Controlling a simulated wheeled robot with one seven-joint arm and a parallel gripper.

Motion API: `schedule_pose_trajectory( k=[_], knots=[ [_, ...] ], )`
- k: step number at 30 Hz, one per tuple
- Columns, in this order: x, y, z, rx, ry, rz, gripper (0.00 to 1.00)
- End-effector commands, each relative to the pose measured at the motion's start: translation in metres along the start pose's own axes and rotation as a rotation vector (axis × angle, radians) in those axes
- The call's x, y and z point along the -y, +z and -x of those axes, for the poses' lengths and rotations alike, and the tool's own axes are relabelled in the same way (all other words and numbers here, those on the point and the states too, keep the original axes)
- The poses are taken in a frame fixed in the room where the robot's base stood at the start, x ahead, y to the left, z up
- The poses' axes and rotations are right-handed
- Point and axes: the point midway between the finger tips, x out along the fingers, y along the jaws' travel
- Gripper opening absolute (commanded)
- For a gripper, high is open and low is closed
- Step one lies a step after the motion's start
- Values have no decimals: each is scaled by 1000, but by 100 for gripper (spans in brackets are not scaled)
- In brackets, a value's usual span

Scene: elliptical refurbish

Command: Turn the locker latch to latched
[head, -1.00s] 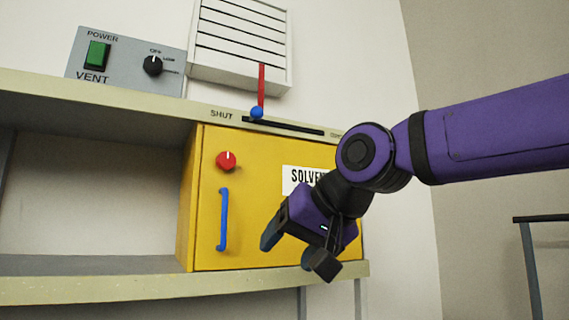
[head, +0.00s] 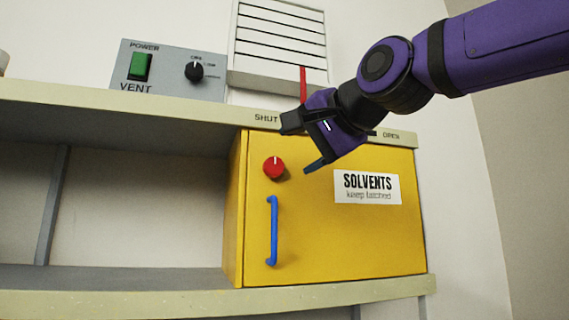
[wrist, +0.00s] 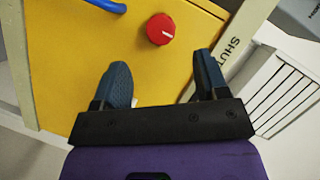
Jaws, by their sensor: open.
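The red round latch knob (head: 273,167) is on the upper left of the yellow locker door (head: 320,235). Its white mark points up in the head view. The blue door handle (head: 273,230) is below the knob, and the door sits closed. My gripper (head: 300,147) is open and empty, up and to the right of the knob in the head view. In the wrist view the knob (wrist: 160,29) lies beyond the gap between my two fingertips (wrist: 162,75), apart from both. The locker also shows in the wrist view (wrist: 90,45).
A white label reading "SOLVENTS keep latched" (head: 367,188) is on the door. The shelf edge (head: 130,108) with SHUT and OPEN marks runs just above. A red slider lever (head: 303,85) stands behind my gripper. A grey vent panel (head: 170,70) and louvre (head: 282,35) are above.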

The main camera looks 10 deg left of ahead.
Motion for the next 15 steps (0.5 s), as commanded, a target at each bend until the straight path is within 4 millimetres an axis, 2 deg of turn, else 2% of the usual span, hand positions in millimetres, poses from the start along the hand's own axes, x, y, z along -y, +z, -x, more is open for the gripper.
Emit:
schedule_pose_trajectory(
  k=[1,6,10,15],
  knots=[
    [0,2,-11,3,2,1,67],
    [0,1,-40,2,1,1,67],
    [-1,1,-56,1,2,1,67],
    [0,0,-66,1,1,2,67]
  ],
)
